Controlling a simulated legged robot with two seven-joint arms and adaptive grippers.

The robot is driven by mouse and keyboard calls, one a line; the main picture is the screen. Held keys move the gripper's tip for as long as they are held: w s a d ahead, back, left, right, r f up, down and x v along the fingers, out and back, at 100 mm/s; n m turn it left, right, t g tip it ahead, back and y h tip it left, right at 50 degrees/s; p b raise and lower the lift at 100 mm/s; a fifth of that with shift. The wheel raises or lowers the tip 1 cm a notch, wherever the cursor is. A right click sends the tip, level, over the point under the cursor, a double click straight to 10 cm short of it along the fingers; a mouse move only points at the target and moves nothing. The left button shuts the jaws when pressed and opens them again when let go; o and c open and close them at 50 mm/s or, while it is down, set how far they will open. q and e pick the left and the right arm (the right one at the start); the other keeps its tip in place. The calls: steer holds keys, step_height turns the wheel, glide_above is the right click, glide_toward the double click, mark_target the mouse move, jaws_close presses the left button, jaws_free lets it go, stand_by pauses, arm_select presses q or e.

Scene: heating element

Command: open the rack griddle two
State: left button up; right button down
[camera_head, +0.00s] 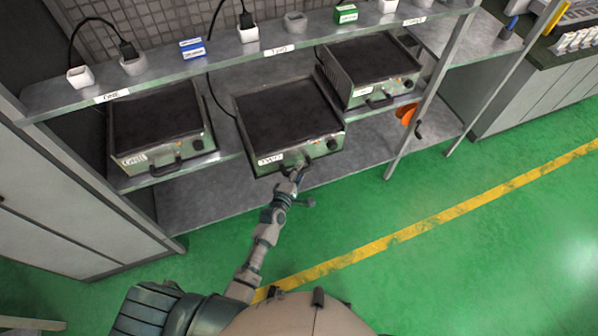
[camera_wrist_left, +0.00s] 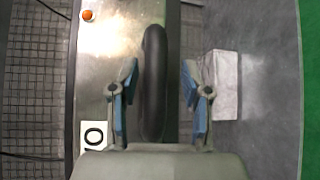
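The middle griddle (camera_head: 290,122), with a dark flat top and steel front, sits on the rack shelf with its front jutting past the shelf edge. Its black handle (camera_wrist_left: 155,85) shows upright in the left wrist view. My left gripper (camera_head: 292,174) is at this handle in the head view. In the left wrist view its two blue-padded fingers (camera_wrist_left: 160,100) are open, one on each side of the handle, with gaps showing between pads and handle. The griddle's white label (camera_head: 270,159) is too small to read surely. My right gripper is not in view.
Another griddle (camera_head: 158,120) sits to the left and a third (camera_head: 368,68) to the right on the same rack. An upper shelf (camera_head: 225,62) holds sockets and small boxes. A rack post (camera_head: 428,100) stands at right. The green floor (camera_head: 400,205) in front is clear.

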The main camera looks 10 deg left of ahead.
arm_select(q)
steer(key=v, duration=1.2)
steer(key=shift+f, duration=0.15)
steer(key=s+f+m+g, duration=0.2)
steer(key=s+f+m, duration=0.15)
steer(key=f, duration=0.55)
steer(key=s+f+m+g, duration=0.3)
steer(key=s+f, duration=0.1)
steer(key=f, duration=0.5)
steer(key=s+f+m+g, duration=0.2)
steer(key=s+f+m, duration=0.15)
steer(key=f, duration=0.55)
steer(key=s+a+f+m+g+y, duration=0.1)
steer(key=s+a+f+m+g, duration=0.1)
steer(key=s+f, duration=0.3)
steer(key=s+a+f+m+g+y, duration=0.1)
steer(key=s+a+f+m+g, duration=0.2)
steer(key=s, duration=1)
steer(key=s+a+f+m+g+y, duration=0.1)
steer(key=s+a+f+m+g, duration=0.1)
steer(key=s+f, duration=0.7)
steer(key=a+m, duration=0.1)
steer(key=m, duration=0.1)
steer(key=shift+m+g, duration=0.4)
steer(key=shift+s, duration=0.15)
